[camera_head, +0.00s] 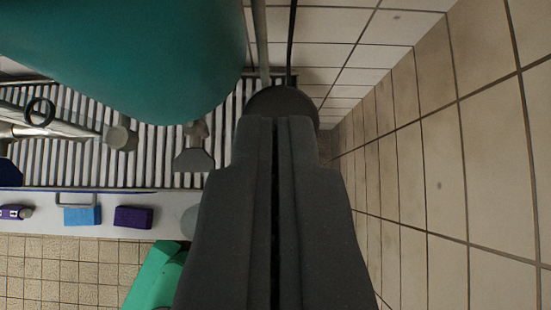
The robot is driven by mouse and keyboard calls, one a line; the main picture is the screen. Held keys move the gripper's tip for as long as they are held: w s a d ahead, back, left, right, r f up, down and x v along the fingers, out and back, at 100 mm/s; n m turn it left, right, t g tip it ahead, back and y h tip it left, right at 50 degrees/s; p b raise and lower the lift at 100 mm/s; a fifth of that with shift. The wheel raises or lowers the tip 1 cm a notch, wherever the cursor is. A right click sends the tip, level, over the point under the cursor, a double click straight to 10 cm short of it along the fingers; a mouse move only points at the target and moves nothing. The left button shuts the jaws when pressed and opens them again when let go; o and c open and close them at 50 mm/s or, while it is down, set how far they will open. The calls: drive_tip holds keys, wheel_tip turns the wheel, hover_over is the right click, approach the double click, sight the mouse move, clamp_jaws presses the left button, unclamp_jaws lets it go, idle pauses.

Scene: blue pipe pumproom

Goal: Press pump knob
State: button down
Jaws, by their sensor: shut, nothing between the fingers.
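My gripper (278,120) is dark grey and fills the lower middle of the head camera view, pointing up the picture. Its two fingers are shut together with nothing between them. Just past the fingertips is a dark, rounded knob-like part (283,101), which may be the pump knob. The fingertips overlap its lower part in the picture, and I cannot tell whether they touch it. A grey pipe (261,45) and a thin black cable or rod (292,40) run up from it.
A large teal rounded body (130,50) takes up the upper left. A tiled wall (440,170) stands close on the right. A slatted grate (70,165) lies at left, above a pale ledge (170,210) with blue (82,215) and purple (133,217) blocks. A green object (155,277) is lower left.

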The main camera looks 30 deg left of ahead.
sight(274, 105)
drive_tip(key=x, duration=0.4)
drive_tip(key=shift+p, duration=0.4)
wheel_tip(274, 105, down, 2)
drive_tip(key=shift+f+p, duration=0.25)
drive_tip(key=shift+p, duration=0.05)
drive_tip(key=shift+f, duration=0.8)
wheel_tip(274, 105, down, 6)
drive_tip(key=b, duration=0.7)
drive_tip(key=shift+b, duration=0.35)
drive_tip(key=shift+s+f, duration=0.1)
drive_tip(key=shift+s, duration=0.05)
